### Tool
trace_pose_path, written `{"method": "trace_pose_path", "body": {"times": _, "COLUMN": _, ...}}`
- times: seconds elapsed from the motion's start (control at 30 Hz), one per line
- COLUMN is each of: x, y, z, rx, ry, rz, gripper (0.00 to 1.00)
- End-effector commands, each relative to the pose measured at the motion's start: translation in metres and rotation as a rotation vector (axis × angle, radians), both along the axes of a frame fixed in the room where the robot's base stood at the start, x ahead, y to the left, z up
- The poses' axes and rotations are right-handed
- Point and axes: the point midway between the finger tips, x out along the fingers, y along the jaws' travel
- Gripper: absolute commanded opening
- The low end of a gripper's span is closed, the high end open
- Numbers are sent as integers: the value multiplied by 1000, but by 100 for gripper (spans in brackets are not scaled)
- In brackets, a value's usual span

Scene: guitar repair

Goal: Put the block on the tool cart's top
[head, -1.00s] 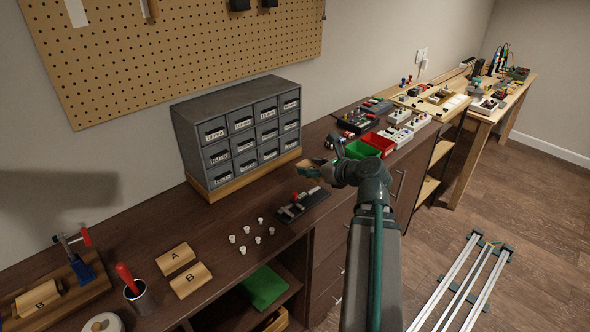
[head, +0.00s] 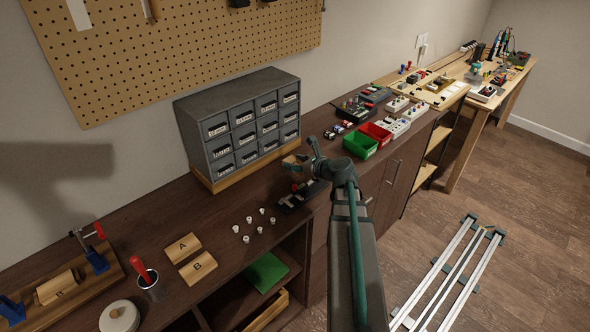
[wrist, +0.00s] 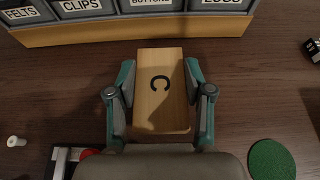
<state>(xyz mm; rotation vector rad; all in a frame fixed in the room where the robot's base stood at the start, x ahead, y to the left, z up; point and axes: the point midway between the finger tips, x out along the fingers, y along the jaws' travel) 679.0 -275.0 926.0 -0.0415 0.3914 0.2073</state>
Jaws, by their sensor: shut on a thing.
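My gripper (wrist: 160,78) is shut on a light wooden block marked C (wrist: 163,112), with one teal finger against each side. In the head view the block (head: 293,162) shows as a small tan shape at the end of my arm, over the dark workbench (head: 135,228) in front of the grey drawer cabinet. The gap between block and bench top is hard to judge. I cannot make out a tool cart in either view.
The grey drawer cabinet (head: 240,120) stands close behind the block. Blocks A (head: 183,247) and B (head: 198,266), several white knobs (head: 249,220) and a black fixture (head: 292,202) lie nearby. Green (head: 359,145) and red (head: 376,132) bins stand to the right.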

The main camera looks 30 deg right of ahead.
Motion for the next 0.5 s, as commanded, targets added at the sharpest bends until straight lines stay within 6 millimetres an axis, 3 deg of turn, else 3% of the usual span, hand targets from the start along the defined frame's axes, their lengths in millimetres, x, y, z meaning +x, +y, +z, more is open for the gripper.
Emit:
{"method": "trace_pose_path", "body": {"times": 0.3, "x": 7, "y": 0, "z": -31, "rx": 2, "ry": 1, "rz": 0, "gripper": 16}}
{"method": "trace_pose_path", "body": {"times": 0.5, "x": 6, "y": 0, "z": -38, "rx": 0, "ry": 0, "rz": 1, "gripper": 16}}
